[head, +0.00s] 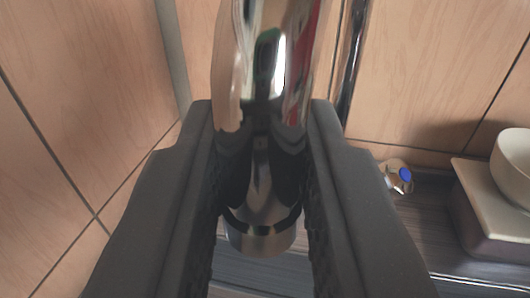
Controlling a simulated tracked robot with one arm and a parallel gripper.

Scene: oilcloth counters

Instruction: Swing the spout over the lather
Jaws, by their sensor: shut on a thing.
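A shiny chrome spout (262,70) comes down from the top of the head view and passes between the two dark fingers of my gripper (262,150). The fingers are shut on the spout, one on each side. Its round lower end (260,238) shows below and between the fingers. No lather can be made out; my fingers and the spout hide much of the area below.
Wood-look panels (90,90) with dark seams stand at the left and behind. At the right, a small white item with a blue cap (404,175) lies near the wall. A pale block (480,200) with a cream bowl (514,165) stands at the right edge.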

